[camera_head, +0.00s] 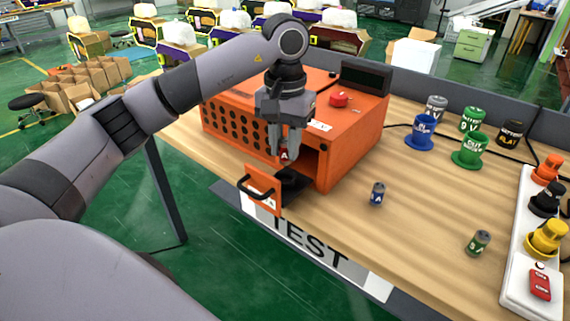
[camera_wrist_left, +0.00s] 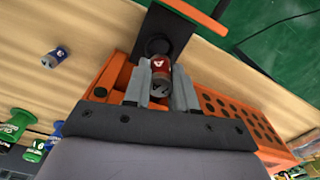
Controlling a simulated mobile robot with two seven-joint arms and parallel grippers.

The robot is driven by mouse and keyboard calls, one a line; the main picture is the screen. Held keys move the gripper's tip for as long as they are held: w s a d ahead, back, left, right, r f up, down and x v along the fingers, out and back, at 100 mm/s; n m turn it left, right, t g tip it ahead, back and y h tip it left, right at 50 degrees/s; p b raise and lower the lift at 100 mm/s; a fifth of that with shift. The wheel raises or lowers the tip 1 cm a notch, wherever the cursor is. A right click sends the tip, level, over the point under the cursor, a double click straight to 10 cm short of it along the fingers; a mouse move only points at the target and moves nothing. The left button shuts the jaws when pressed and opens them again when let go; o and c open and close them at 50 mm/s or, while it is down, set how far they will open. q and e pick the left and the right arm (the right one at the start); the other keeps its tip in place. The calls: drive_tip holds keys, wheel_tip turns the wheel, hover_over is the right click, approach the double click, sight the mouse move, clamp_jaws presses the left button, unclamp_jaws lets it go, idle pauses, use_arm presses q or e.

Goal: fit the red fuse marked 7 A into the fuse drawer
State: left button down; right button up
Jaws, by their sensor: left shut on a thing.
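My left gripper (camera_head: 286,154) is shut on the red fuse (camera_head: 284,154). The fuse also shows between the fingers in the left wrist view (camera_wrist_left: 160,68), with a pale marking on it that is too small to read in full. The gripper points down over the open fuse drawer (camera_head: 289,183), at the front of the orange box (camera_head: 350,147). The drawer has an orange front with a dark handle (camera_head: 259,187). In the left wrist view a dark round socket (camera_wrist_left: 158,47) shows in the drawer, just beyond the fuse. The fuse is above the drawer. My right gripper is not in view.
A blue fuse (camera_head: 377,194) and a green fuse (camera_head: 478,242) stand on the wooden table. Batteries and blue and green holders (camera_head: 469,150) are at the back right. A white power strip (camera_head: 522,230) with plugs lies at the right edge.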

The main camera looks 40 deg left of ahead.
sight(285, 162)
use_arm(q)
drive_tip(key=shift+f, duration=2.3)
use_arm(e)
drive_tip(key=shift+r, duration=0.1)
use_arm(q)
drive_tip(key=shift+f+b, duration=0.35)
drive_tip(key=shift+f, duration=0.05)
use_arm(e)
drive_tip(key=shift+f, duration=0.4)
